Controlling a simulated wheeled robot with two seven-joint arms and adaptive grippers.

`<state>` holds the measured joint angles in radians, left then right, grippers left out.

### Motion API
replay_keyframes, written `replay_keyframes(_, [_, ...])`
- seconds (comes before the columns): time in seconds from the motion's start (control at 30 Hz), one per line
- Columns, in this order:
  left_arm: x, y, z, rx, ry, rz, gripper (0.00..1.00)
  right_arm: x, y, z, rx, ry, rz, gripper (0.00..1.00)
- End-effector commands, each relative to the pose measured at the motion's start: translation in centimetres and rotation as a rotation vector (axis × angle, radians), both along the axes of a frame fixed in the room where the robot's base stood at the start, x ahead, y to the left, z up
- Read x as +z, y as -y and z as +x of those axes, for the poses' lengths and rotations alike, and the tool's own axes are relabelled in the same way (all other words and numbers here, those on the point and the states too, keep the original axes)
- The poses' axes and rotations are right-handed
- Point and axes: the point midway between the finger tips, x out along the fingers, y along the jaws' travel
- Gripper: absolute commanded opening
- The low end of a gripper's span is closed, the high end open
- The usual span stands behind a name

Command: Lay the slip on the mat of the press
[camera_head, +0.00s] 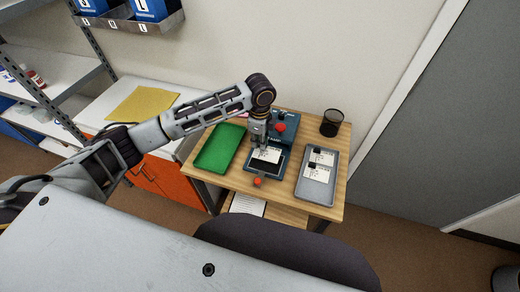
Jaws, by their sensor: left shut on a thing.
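The press (289,119) is a dark teal device with a red knob (280,128) on the wooden table. Its dark mat (264,169) shows at the front. A white slip (268,155) with dark print is over the back part of the mat. My left gripper (259,146) points down at the slip's back edge and is shut on it. I cannot tell whether the slip touches the mat. The gripper hides part of the press behind it. My right gripper is out of view.
A green tray (203,163) stands left of the press. A grey tray (311,190) with white slips (318,173) stands to its right. A dark mesh cup (331,123) is at the back right. A red button (257,182) is at the press's front.

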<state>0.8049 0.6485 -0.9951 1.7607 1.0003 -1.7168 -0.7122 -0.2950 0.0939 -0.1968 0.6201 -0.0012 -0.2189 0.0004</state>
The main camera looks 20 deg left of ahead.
Motion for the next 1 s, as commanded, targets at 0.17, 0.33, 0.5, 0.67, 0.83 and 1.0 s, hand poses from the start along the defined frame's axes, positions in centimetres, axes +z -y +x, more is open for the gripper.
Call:
replay_keyframes(0.17, [0.0,0.0,0.0,0.000,0.000,0.000,0.00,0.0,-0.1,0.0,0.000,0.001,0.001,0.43])
replay_keyframes(0.33, [-0.3,0.0,0.0,0.000,0.000,0.000,0.00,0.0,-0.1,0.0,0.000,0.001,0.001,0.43])
replay_keyframes(0.5, [-1.8,0.0,0.0,0.000,-0.001,0.001,0.00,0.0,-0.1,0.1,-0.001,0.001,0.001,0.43])
replay_keyframes(0.67, [-3.8,0.0,0.0,-0.001,-0.002,0.000,0.00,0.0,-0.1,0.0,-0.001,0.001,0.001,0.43])
replay_keyframes(0.83, [-4.9,0.0,0.0,0.000,0.000,0.000,0.00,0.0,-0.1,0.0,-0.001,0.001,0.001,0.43])
replay_keyframes(1.0, [-5.0,0.0,0.0,-0.001,0.001,0.000,0.00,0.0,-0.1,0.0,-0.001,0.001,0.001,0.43])
